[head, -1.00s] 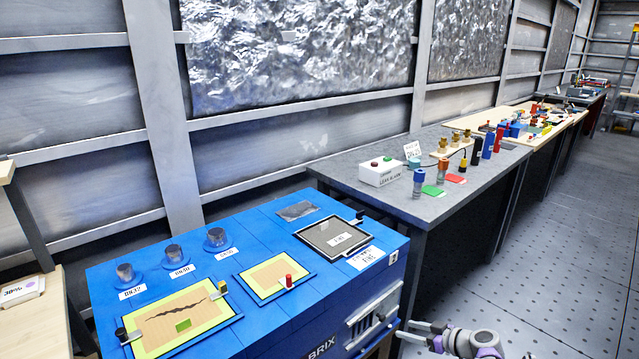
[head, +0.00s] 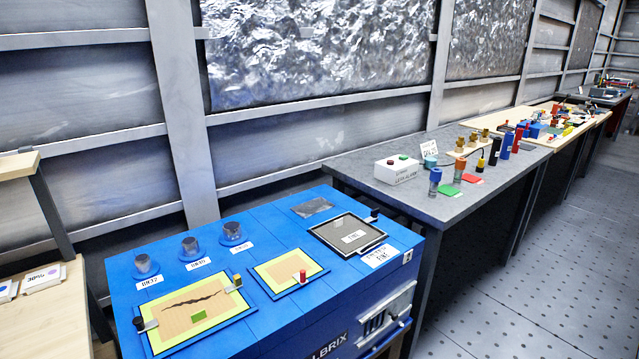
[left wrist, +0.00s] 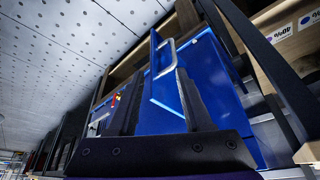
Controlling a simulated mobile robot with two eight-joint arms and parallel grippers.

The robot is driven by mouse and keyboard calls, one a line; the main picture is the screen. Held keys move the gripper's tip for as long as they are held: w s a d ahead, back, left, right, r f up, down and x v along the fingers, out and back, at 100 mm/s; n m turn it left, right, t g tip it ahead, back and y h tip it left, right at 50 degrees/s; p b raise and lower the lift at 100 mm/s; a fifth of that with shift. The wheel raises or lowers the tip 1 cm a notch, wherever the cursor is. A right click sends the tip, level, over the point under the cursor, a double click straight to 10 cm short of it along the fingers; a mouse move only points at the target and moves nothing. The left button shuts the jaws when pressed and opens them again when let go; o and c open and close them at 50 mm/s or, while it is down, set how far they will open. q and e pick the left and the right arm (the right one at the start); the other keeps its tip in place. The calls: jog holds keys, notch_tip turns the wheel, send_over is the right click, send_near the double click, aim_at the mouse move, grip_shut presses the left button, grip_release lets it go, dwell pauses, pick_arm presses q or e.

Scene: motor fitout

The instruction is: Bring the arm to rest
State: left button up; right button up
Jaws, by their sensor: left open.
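My left gripper (left wrist: 158,80) shows only in the left wrist view. Its two dark fingers stand apart, with nothing held between them. Beyond the fingers is the side of a blue cabinet (left wrist: 203,68) with a pale metal handle (left wrist: 167,57). I cannot tell how far the fingers are from it. No gripper or arm shows in the head view now, and my right gripper is in neither current view.
A blue workbench (head: 290,312) with panels and round knobs stands in front in the head view. A grey table (head: 400,205) with a white button box (head: 397,168) and coloured cylinders stands behind it. The perforated floor (head: 500,290) at right is clear.

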jog(key=s+d+f+m+h, duration=0.1)
jog(key=s+f, duration=0.1)
jog(key=s, duration=0.4)
pick_arm(q)
notch_tip(320, 180, up, 22)
jog(key=w+t+p, duration=0.1)
jog(key=p, duration=1.8)
jog(key=shift+w, duration=0.4)
pick_arm(e)
notch_tip(320, 180, up, 22)
jog(key=w+t, duration=0.1)
jog(key=w, duration=0.1)
pick_arm(q)
jog(key=shift+s+f, duration=0.1)
